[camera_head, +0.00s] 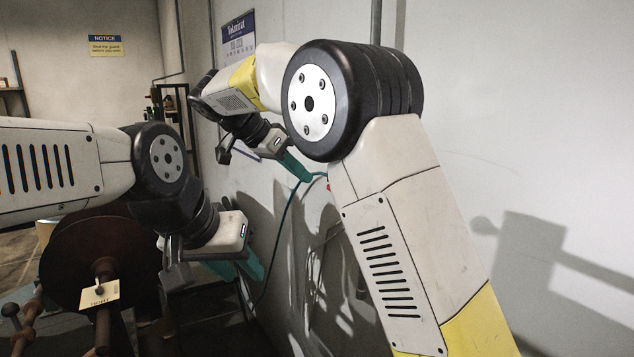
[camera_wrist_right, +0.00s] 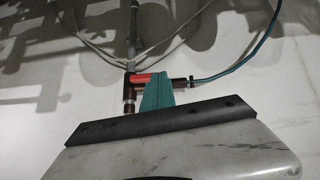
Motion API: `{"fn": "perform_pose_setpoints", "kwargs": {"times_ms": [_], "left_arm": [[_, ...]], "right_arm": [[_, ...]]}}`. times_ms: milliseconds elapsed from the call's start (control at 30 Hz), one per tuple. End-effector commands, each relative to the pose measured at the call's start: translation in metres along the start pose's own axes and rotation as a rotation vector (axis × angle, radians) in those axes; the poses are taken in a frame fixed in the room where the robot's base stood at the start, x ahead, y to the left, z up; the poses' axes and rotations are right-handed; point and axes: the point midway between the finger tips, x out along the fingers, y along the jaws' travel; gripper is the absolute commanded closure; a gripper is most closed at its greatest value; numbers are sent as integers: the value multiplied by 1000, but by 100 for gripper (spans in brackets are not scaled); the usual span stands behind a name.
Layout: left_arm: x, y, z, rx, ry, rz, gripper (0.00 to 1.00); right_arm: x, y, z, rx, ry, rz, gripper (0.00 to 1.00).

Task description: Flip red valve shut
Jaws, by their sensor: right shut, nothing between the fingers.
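The red valve (camera_wrist_right: 139,79) shows in the right wrist view on a dark vertical pipe against the wall. In the head view only a small red spot of the valve (camera_head: 328,186) shows beside my right arm. My right gripper (camera_wrist_right: 157,92) is shut and empty, its teal fingers overlapping the valve's middle; I cannot tell whether they touch it. It also shows in the head view (camera_head: 297,168) near the wall. My left gripper (camera_head: 240,270) hangs low at left, away from the valve; its opening is unclear.
A teal hose (camera_wrist_right: 235,66) runs from the valve's right end, and pale cables (camera_wrist_right: 85,35) cross the wall above. A large brown reel (camera_head: 75,262) with a tag stands at left near my left arm. The wall (camera_head: 520,120) at right is bare.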

Motion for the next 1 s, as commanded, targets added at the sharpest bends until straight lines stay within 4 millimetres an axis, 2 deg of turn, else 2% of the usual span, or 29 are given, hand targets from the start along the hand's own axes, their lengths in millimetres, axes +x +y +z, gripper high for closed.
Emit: {"fn": "perform_pose_setpoints", "kwargs": {"times_ms": [133, 467, 567, 700, 800, 1000], "left_arm": [[0, 0, 0, 0, -1, 0, 64], [0, 0, 0, 0, -1, 0, 64], [0, 0, 0, 0, -1, 0, 64], [0, 0, 0, 0, -1, 0, 64], [0, 0, 0, 0, -1, 0, 64], [0, 0, 0, 0, -1, 0, 64]], "right_arm": [[-9, -2, 0, 1, 0, -2, 100], [-12, -2, -2, 4, 2, -4, 100], [-28, 5, -13, 25, 6, -21, 100], [-64, 22, -37, 72, 10, -58, 100], [-80, 33, -49, 95, 9, -75, 100], [-86, 37, -55, 104, 8, -81, 100]]}}
